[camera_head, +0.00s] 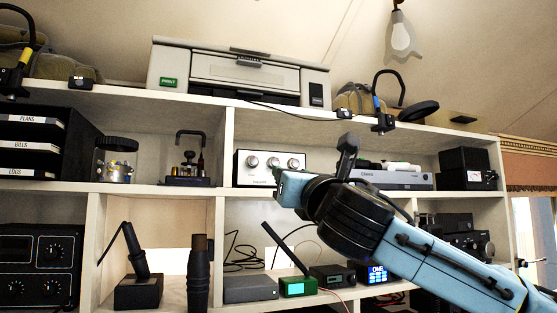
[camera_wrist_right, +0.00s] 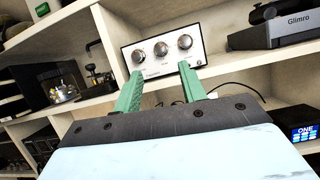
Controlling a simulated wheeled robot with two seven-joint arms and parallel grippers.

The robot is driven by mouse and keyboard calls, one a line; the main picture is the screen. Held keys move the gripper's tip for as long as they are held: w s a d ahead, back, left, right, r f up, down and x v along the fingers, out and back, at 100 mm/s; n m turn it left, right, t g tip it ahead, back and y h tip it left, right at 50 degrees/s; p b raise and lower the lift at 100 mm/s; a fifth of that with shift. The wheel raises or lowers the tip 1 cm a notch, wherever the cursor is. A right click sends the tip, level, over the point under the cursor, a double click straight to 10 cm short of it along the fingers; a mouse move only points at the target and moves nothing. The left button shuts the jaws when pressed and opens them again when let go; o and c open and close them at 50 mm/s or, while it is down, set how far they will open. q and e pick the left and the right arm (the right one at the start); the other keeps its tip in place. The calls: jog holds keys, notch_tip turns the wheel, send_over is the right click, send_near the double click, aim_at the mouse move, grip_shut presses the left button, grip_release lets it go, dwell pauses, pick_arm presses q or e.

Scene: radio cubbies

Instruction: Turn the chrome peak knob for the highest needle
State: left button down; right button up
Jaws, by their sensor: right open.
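A white-faced box (camera_head: 243,178) with three chrome knobs stands on the middle shelf, and it also shows in the wrist view (camera_wrist_right: 150,72). In the wrist view its left knob (camera_wrist_right: 137,56), middle knob (camera_wrist_right: 161,49) and right knob (camera_wrist_right: 185,41) sit in a row. Their labels are too small to read. My right gripper (camera_wrist_right: 160,71) is open and empty, its green fingers apart just below and in front of the face. In the head view the right gripper (camera_head: 284,187) covers the box's lower right. A black box (camera_head: 464,163) at right has a small pale dial; no needle position is readable.
A grey Glimro device (camera_wrist_right: 275,27) stands right of the knob box. A telegraph-like key (camera_head: 187,165) and a glass jar (camera_head: 116,160) stand to its left. Shelf edges and upright dividers (camera_head: 228,150) bound the cubbies. Radios and cables fill the cubby below.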

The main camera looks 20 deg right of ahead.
aim_at(275, 162)
jog(key=p+x, duration=0.2)
jog(key=x, duration=0.7)
jog(key=shift+p, duration=0.4)
grip_shut()
